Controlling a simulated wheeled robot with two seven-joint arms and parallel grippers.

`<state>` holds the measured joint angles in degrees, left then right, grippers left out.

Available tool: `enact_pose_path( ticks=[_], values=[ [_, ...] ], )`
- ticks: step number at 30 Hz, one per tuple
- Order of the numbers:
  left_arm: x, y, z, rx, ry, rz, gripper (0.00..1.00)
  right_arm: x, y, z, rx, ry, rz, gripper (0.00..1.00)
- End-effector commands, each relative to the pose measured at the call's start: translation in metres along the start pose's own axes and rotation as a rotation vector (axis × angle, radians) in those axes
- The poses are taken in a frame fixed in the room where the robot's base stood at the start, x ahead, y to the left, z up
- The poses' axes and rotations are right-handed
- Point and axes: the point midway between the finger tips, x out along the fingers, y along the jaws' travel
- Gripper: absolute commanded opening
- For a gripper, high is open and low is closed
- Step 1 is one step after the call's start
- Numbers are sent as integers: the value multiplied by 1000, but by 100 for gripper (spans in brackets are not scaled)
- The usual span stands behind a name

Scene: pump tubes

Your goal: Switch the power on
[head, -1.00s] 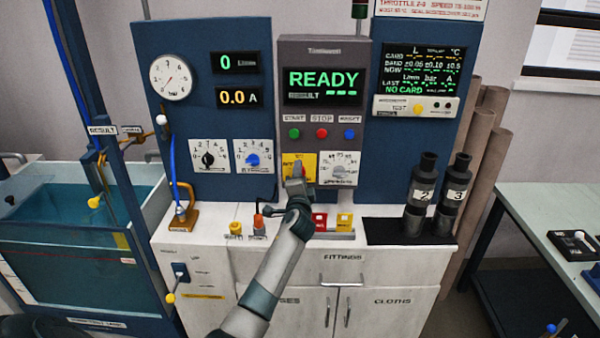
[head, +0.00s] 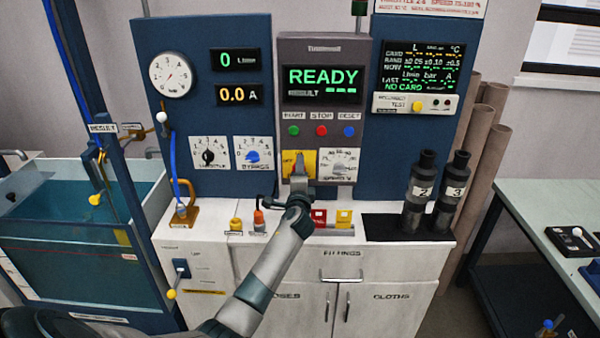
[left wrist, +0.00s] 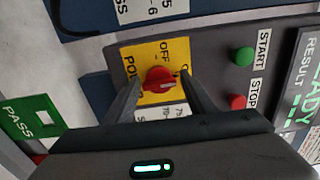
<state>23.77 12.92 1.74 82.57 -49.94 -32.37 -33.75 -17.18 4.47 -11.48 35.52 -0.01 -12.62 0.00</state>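The power switch is a red knob (left wrist: 159,79) on a yellow plate (left wrist: 172,50) marked OFF and POWER, with a partly covered ON label. In the head view the yellow plate (head: 287,158) is on the grey middle panel, and my gripper hides most of the knob. My left gripper (head: 299,166) is at the plate. In the left wrist view the left gripper (left wrist: 160,80) is open, with one finger on each side of the knob and small gaps showing. I cannot tell exactly which mark the knob points at. My right gripper is not in view.
Green start (head: 293,131), red stop (head: 321,131) and blue reset buttons (head: 348,131) sit just above the plate. A white dial (head: 341,163) is close on its right, the bypass dial (head: 253,154) on its left. The display (head: 322,84) reads READY. Black cylinders (head: 420,190) stand right.

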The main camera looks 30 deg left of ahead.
Motion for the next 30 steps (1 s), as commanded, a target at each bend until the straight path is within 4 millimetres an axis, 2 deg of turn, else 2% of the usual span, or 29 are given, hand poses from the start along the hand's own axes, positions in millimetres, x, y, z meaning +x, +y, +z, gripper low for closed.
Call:
enact_pose_path(
  ticks=[11,17,23,30],
  values=[
    [-1,1,0,-2,1,1,56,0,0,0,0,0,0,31],
    [-10,2,-1,-2,2,1,56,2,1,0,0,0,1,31],
    [-33,2,-1,-3,3,1,56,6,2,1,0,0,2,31],
    [-75,4,-1,-4,2,1,56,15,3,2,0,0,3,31]
  ],
)
